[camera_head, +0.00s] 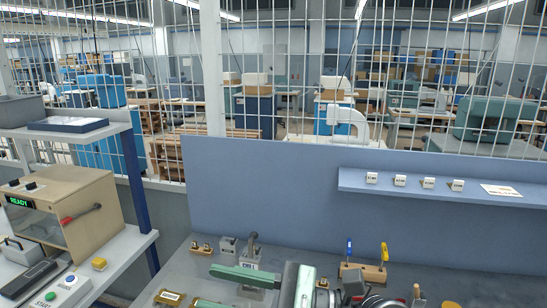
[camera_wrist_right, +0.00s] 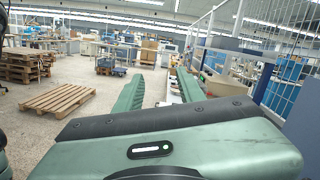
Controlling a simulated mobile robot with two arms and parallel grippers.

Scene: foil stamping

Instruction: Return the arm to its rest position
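My right gripper (camera_head: 204,285) is at the bottom of the head view, above the bench, with its two green fingers pointing left. In the right wrist view, the fingers of this gripper (camera_wrist_right: 160,75) stand well apart with nothing held between them. Part of the near finger is cut off by the bottom edge of the head view. My left gripper is in neither view.
The bench (camera_head: 430,288) carries a grey lever tool (camera_head: 252,250), small metal blocks and a wooden stand (camera_head: 362,272) with blue and yellow tools. A blue panel (camera_head: 260,190) stands behind. A wooden READY box (camera_head: 85,210) and button panel (camera_head: 62,290) are left. The wrist view shows a pallet (camera_wrist_right: 58,100).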

